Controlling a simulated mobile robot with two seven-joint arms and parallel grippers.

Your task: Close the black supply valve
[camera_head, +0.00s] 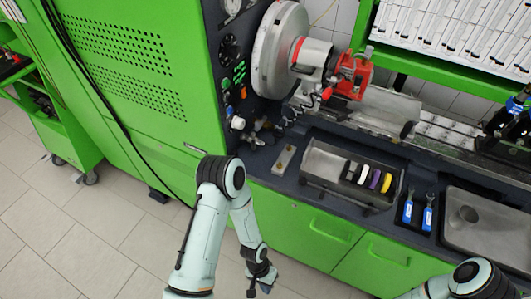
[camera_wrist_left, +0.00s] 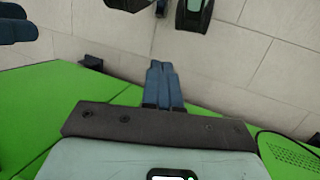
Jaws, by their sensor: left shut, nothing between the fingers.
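My left gripper (camera_head: 262,284) hangs low in front of the green cabinet doors, above the tiled floor. Its two blue fingers (camera_wrist_left: 163,84) are together and empty in the left wrist view. A round black knob (camera_head: 229,48) sits on the green machine's panel, far above and behind the gripper; I cannot tell whether this is the supply valve or how it is set. Small metal fittings (camera_head: 257,133) stand at the panel's foot, too small to make out. My right gripper is out of view; only part of that arm shows at the lower right.
A large grey disc (camera_head: 281,50) and a red machine part (camera_head: 350,76) stand behind the worktop. A grey tray (camera_head: 322,163) with coloured items, blue-handled tools (camera_head: 428,215) and a sink (camera_head: 492,228) line the worktop.

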